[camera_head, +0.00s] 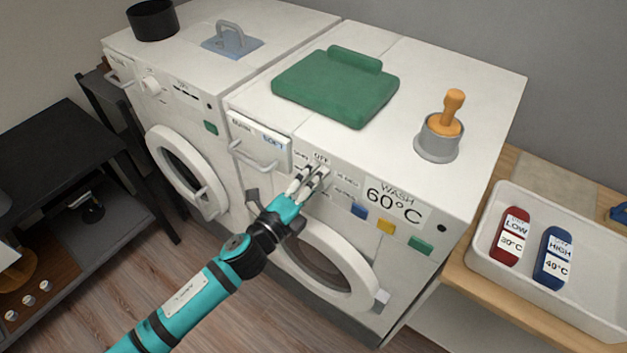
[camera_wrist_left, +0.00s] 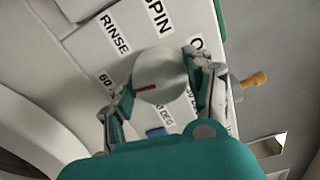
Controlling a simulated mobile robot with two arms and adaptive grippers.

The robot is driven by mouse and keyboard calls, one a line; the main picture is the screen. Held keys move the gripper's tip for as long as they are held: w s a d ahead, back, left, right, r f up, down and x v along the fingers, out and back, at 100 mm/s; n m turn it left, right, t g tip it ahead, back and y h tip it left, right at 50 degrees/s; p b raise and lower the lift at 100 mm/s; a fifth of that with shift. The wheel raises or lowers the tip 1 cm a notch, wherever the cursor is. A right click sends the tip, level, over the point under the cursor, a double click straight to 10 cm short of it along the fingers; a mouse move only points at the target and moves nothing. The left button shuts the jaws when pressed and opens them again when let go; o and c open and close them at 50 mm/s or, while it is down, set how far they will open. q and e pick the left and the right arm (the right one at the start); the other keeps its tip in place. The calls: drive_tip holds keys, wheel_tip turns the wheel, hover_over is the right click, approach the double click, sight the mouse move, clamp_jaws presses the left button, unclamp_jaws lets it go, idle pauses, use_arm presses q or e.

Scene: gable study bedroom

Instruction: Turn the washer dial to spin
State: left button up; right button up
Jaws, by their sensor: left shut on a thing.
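The washer (camera_head: 285,185) on the right has a front panel with a dial, a 60°C wash label (camera_head: 393,203) and coloured buttons. My left gripper (camera_head: 313,172) reaches up to the panel just below the OFF label (camera_head: 320,158) and largely hides the dial there. In the left wrist view the round pale dial (camera_wrist_left: 168,68) sits between the fingers of my left gripper, which are shut on its sides. Its short red mark (camera_wrist_left: 147,87) lies on the lower left of its face, toward the 60 label (camera_wrist_left: 105,79). The SPIN label (camera_wrist_left: 157,17) and RINSE label (camera_wrist_left: 113,33) stand above the dial.
A detergent drawer (camera_head: 257,145) with a handle is left of the dial, and the round door (camera_head: 345,262) is below. A second machine (camera_head: 185,75) adjoins on the left.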

use_arm(q)
drive_tip(key=m, duration=0.5)
drive_tip(key=shift+m, duration=0.3)
drive_tip(key=m+p, duration=0.1)
drive_tip(key=m, duration=0.4)
drive_tip(key=m+p, duration=0.3)
drive_tip(key=m, duration=0.8)
drive_tip(key=shift+f+m, duration=0.1)
drive_tip(key=shift+m, duration=0.3)
drive_tip(key=o, duration=1.2)
